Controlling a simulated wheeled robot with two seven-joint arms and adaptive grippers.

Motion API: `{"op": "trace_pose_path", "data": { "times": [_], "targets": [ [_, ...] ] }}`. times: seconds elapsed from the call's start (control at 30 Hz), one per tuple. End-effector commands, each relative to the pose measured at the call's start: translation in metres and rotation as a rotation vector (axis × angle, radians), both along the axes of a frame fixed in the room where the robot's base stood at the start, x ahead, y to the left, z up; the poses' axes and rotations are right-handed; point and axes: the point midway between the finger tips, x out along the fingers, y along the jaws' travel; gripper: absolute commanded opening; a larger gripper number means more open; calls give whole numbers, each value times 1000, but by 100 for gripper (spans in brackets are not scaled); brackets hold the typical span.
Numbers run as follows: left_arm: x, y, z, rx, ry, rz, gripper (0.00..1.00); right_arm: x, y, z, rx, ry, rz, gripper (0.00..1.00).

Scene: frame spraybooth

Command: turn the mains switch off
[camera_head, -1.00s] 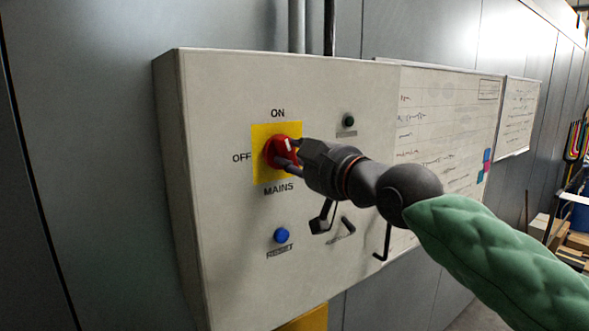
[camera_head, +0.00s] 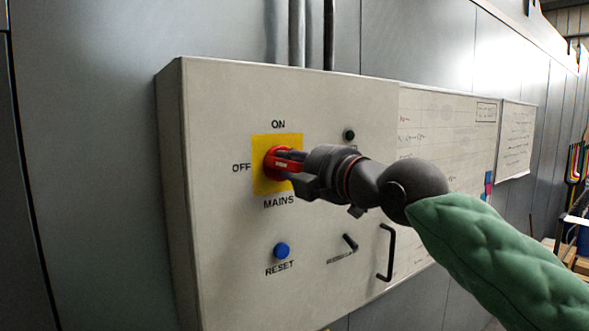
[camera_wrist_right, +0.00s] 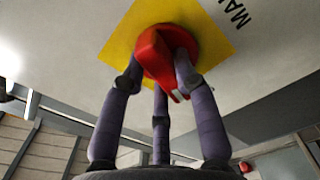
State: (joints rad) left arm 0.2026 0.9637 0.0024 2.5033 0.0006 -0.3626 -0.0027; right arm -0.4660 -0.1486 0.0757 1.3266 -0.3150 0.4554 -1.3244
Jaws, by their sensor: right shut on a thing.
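The mains switch (camera_head: 271,162) is a red rotary knob on a yellow plate, with ON above, OFF to the left and MAINS below. Its raised grip lies about level, along the OFF direction, with a pale mark on it. My right gripper (camera_head: 287,164) reaches in from the right, shut around this grip. In the right wrist view its fingers (camera_wrist_right: 160,75) stand on both sides of the red knob (camera_wrist_right: 155,55), and the pale mark shows at the grip's lower end. My left gripper is not in view.
The grey cabinet (camera_head: 225,270) also carries a blue RESET button (camera_head: 281,251), a dark green lamp or button (camera_head: 349,135), a small black latch (camera_head: 350,242) and a black handle (camera_head: 386,252). A whiteboard (camera_head: 450,125) hangs to the right, behind my arm.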

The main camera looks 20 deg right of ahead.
Motion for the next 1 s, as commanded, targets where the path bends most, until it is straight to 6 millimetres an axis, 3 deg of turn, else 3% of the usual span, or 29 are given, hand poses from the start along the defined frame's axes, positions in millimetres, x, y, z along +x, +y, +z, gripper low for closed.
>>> {"op": "trace_pose_path", "data": {
  "times": [0.4,1.0],
  "targets": [
    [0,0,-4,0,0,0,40,0,2,1,-225,-82,0,0],
    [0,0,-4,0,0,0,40,0,2,1,-276,-100,0,0]
  ]
}}
